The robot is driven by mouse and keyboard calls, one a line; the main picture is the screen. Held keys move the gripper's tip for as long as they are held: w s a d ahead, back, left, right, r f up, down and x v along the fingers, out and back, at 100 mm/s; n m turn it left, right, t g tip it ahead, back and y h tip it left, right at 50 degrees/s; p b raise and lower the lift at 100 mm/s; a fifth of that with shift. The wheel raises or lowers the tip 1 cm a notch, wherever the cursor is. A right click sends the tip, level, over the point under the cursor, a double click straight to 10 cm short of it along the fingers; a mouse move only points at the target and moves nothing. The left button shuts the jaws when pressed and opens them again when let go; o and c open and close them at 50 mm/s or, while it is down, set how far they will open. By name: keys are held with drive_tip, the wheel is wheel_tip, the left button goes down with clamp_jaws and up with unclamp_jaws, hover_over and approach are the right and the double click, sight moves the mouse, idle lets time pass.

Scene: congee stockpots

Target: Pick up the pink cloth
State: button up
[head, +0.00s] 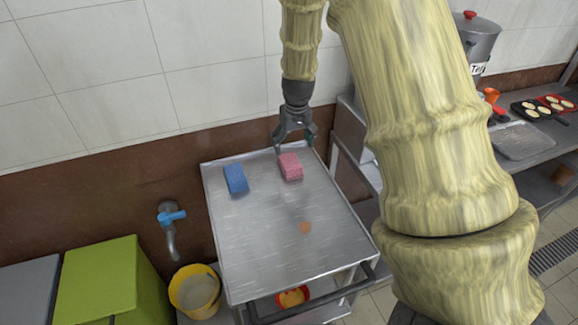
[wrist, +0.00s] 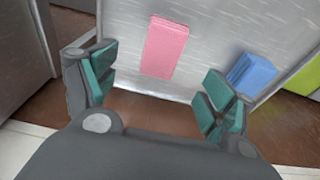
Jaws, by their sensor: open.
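The pink cloth (head: 290,166) is a small folded block lying on the metal cart top (head: 265,265), near its back edge. In the wrist view the pink cloth (wrist: 164,47) lies beyond my fingers, a little left of the middle between them. My gripper (head: 294,143) is open and empty, just behind and above the cloth in the head view. Its two teal-padded fingers (wrist: 155,95) are spread wide in the wrist view. I see no contact with the cloth.
A blue folded cloth (head: 236,179) lies left of the pink one; it also shows in the wrist view (wrist: 251,73). A wall tap (head: 171,226), yellow bucket (head: 195,290) and green bin (head: 100,283) stand left. The cart's front is mostly clear. A stockpot (head: 478,40) stands right.

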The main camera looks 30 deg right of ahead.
sight(290, 161)
drive_tip(key=shift+w+d+f+p, duration=0.15)
drive_tip(key=shift+f+p, duration=0.1)
drive_tip(key=shift+f, duration=0.85)
drive_tip(key=shift+w+a+f+p, duration=0.1)
drive_tip(key=shift+w+f+p, duration=0.1)
drive_tip(key=shift+f, duration=0.85)
drive_tip(key=shift+w+f+p, duration=0.2)
drive_tip(key=shift+f+p, duration=0.3)
drive_tip(key=shift+f, duration=0.25)
drive_tip(key=shift+w+f+p, duration=0.15)
drive_tip(key=shift+f+p, duration=0.35)
drive_tip(key=shift+f, duration=0.2)
drive_tip(key=shift+w+f, duration=0.2)
drive_tip(key=shift+f, duration=0.95)
drive_tip(key=shift+c, duration=0.4)
drive_tip(key=c, duration=1.1)
drive_tip(key=shift+r, duration=0.15)
